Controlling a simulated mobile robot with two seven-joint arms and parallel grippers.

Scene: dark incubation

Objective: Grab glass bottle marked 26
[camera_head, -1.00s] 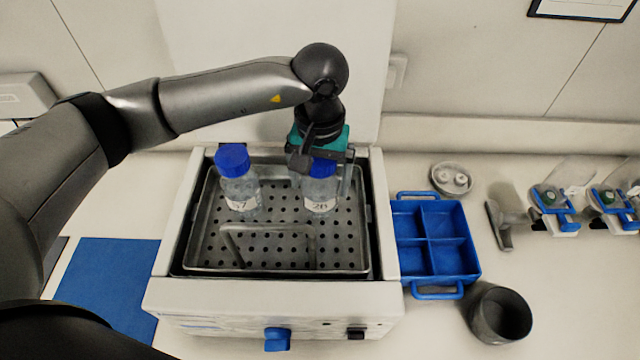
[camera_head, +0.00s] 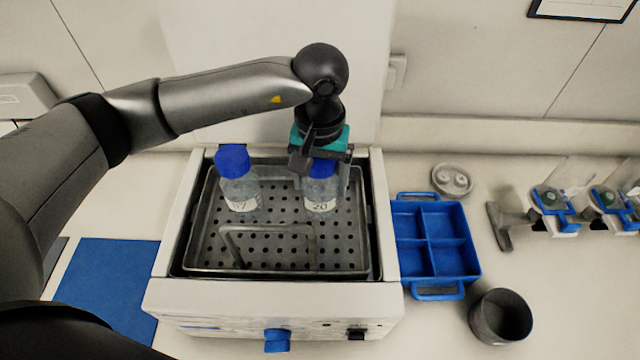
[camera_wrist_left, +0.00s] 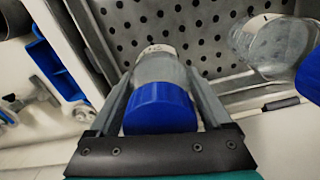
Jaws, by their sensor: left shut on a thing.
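The glass bottle marked 26 (camera_head: 320,198) has a blue cap and a white label, and stands upright at the right rear of the perforated metal tray. My left gripper (camera_head: 321,170) reaches down over it and is shut on it, with a finger on each side. In the left wrist view the bottle's blue cap (camera_wrist_left: 160,108) sits between the two fingers. A second blue-capped bottle (camera_head: 238,185), with a label that seems to read 27, stands to the left in the same tray. My right gripper is not in view.
The tray (camera_head: 210,262) lies in a white bath unit (camera_head: 190,298) with raised walls and a wire handle in front. To the right are a blue divided caddy (camera_head: 436,255), a dark cup (camera_head: 500,316) and a small round dish (camera_head: 452,180). A blue mat (camera_head: 110,285) lies left.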

